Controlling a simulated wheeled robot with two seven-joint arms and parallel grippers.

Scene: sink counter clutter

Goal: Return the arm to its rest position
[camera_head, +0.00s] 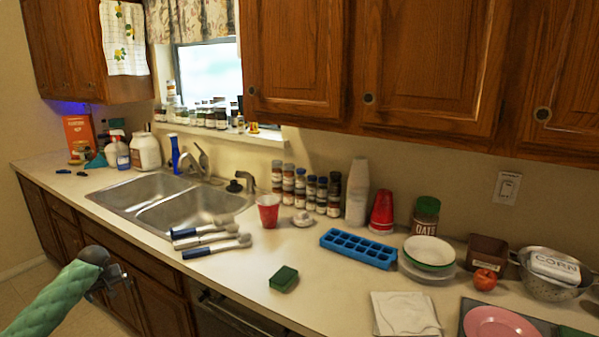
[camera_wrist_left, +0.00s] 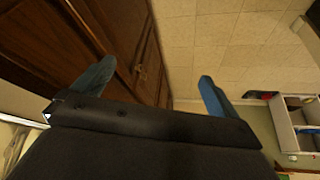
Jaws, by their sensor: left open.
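My left arm in its green sleeve comes in from the lower left in the head view. My left gripper (camera_head: 122,296) hangs in front of the lower cabinets, below the counter's front edge and clear of everything on it. In the left wrist view, the two blue fingers of the left gripper (camera_wrist_left: 155,85) stand wide apart with nothing between them. Beyond them are the brown cabinet doors (camera_wrist_left: 60,45) and the tiled floor (camera_wrist_left: 230,45). My right gripper is in neither view.
The counter (camera_head: 230,285) holds a double sink (camera_head: 185,215), brushes (camera_head: 215,245), a green sponge (camera_head: 284,278), a red cup (camera_head: 268,212), a blue ice tray (camera_head: 358,248) and plates (camera_head: 430,251). A white shelf unit (camera_wrist_left: 290,125) stands on the floor. The floor near the gripper looks clear.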

